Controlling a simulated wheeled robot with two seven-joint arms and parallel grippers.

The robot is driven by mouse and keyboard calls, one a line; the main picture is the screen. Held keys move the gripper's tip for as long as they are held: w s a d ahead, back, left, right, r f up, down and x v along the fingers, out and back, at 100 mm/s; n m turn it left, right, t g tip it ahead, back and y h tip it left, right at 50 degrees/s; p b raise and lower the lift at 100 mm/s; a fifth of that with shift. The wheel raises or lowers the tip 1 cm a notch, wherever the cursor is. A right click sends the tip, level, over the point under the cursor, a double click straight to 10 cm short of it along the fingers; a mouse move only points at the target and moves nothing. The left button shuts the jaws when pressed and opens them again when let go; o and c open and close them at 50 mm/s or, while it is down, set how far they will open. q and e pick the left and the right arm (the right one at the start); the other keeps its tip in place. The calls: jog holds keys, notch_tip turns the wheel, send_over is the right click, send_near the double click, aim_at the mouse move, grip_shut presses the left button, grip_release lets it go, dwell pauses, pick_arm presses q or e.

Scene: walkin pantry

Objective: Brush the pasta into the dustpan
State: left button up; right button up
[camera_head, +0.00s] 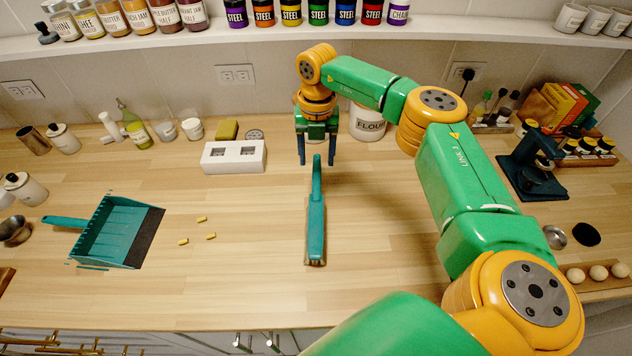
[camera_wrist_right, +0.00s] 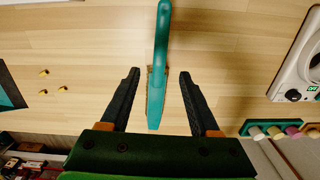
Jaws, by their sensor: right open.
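A teal hand brush (camera_head: 316,222) lies on the wooden counter, its handle toward the back and its bristle end toward the front. My right gripper (camera_head: 317,160) is open above the handle end. In the right wrist view the brush (camera_wrist_right: 157,80) shows between the open fingers of my right gripper (camera_wrist_right: 158,85), not gripped. Three small yellow pasta pieces (camera_head: 201,219) lie left of the brush; they also show in the right wrist view (camera_wrist_right: 44,73). A teal dustpan (camera_head: 107,229) lies farther left, its dark lip facing the pasta. My left gripper is not in view.
A white block with two openings (camera_head: 234,157) and a flour canister (camera_head: 368,123) stand at the back near my right gripper. A dark teal machine (camera_head: 530,165), bowls and eggs (camera_head: 597,272) are at the right. The counter between brush and pasta is clear.

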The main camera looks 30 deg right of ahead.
aim_at(317, 179)
notch_tip(317, 179, down, 7)
jog(key=b, duration=0.5)
jog(key=shift+f, duration=0.55)
jog(key=shift+w, duration=0.1)
jog(key=shift+r, duration=0.1)
jog(key=shift+c, duration=1.1)
grip_shut()
